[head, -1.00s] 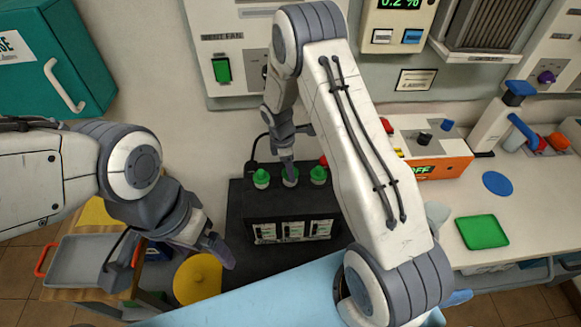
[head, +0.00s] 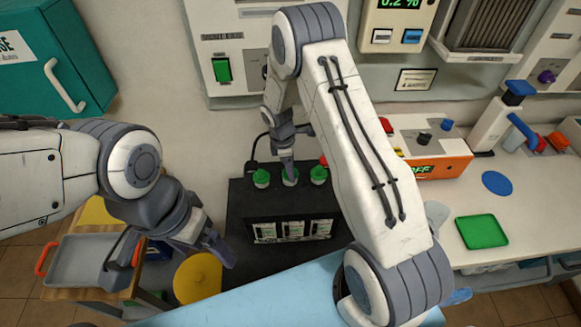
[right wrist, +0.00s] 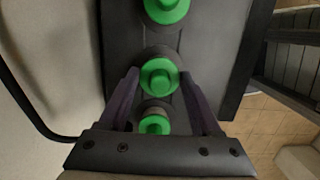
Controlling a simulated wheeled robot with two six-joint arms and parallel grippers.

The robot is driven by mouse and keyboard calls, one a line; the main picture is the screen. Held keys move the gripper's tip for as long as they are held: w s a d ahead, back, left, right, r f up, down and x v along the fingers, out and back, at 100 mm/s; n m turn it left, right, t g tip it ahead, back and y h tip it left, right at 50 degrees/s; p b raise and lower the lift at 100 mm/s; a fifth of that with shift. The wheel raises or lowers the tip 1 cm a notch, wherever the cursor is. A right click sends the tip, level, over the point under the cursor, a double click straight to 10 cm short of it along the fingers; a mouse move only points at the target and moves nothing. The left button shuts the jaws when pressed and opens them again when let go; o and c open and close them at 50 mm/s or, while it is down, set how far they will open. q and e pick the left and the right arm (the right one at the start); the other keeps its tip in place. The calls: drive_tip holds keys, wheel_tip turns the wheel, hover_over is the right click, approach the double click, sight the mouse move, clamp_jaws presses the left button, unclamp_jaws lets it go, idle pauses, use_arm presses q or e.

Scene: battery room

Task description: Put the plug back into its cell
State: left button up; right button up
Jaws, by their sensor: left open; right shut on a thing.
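A black battery (head: 290,210) stands on the dark surface in the middle of the head view, with three green plugs in a row along its top. My right gripper (head: 290,168) reaches down from above to the middle green plug (head: 290,178). In the right wrist view its two fingers (right wrist: 160,78) are shut on this plug (right wrist: 160,76), one on each side. The plug is upright over the middle cell; I cannot tell how deep it sits. The other plugs (head: 261,178) (head: 319,175) stand on either side. My left gripper (head: 170,268) is open and empty, left of the battery.
A yellow round thing (head: 198,279) lies below my left gripper. A grey tray with orange handles (head: 85,262) is at the lower left. An orange box (head: 440,165) and a green tray (head: 482,232) stand on the bench to the right. A black cable runs behind the battery.

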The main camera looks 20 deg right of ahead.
drive_tip(key=o, duration=1.4)
drive_tip(key=shift+r+p, duration=2.9)
drive_tip(key=shift+r, duration=0.65)
clamp_jaws()
